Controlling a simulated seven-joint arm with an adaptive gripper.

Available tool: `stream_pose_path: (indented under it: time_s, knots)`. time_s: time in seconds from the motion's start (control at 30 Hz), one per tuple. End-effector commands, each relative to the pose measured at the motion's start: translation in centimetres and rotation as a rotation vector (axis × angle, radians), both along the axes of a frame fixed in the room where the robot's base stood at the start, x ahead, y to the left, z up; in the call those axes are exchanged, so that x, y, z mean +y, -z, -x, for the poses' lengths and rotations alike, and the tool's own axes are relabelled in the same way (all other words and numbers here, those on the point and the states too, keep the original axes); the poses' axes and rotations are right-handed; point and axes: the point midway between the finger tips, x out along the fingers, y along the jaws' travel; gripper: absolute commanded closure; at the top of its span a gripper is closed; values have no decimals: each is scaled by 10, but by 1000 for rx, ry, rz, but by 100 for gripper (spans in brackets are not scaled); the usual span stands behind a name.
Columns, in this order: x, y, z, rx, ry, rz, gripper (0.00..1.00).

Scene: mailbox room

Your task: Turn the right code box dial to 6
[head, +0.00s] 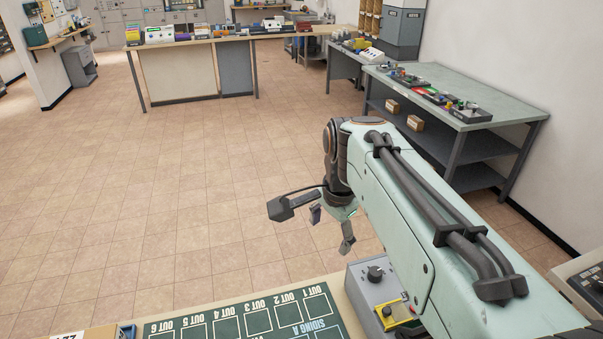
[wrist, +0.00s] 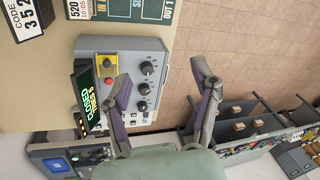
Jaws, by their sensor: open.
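The grey code box (wrist: 112,55) lies in the wrist view on a tan tabletop, with three black dials in a column: the upper dial (wrist: 147,68), the middle dial (wrist: 145,88) and the lower dial (wrist: 142,105). Their settings are too small to read. In the head view the box (head: 366,292) is partly hidden by my arm, and one dial (head: 375,274) shows clearly. My gripper (head: 332,230) is open and empty, in the air beyond the box's far edge. In the wrist view its fingers (wrist: 162,82) straddle the dial column in the picture, apparently above it.
A red button (wrist: 108,62) and a lit display reading CLOSED (wrist: 93,92) are beside the dials. A green board with OUT labels (head: 240,323) adjoins the box. A code card (wrist: 25,20) is at the upper left. Open tiled floor (head: 180,200) lies beyond the table.

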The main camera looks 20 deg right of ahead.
Motion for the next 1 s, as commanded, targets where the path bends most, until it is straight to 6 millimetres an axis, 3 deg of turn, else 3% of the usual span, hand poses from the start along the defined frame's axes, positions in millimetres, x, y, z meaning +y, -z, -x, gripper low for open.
stream_pose_path:
  time_s: [0.03, 0.13, 0.23, 0.33, 0.4, 0.53, 0.8, 1.0]
  knots:
    - [-23, 14, -24, 17, 98, -12, 38]
    - [-68, 47, -57, 55, 245, -31, 38]
    - [-105, 89, -67, 117, 320, -46, 38]
    - [-127, 126, -62, 184, 370, -69, 38]
    - [-135, 145, -54, 227, 395, -83, 38]
    - [-145, 161, -46, 246, 419, -92, 38]
    - [-144, 203, -46, 247, 416, -93, 38]
    - [-144, 220, -47, 243, 415, -91, 38]
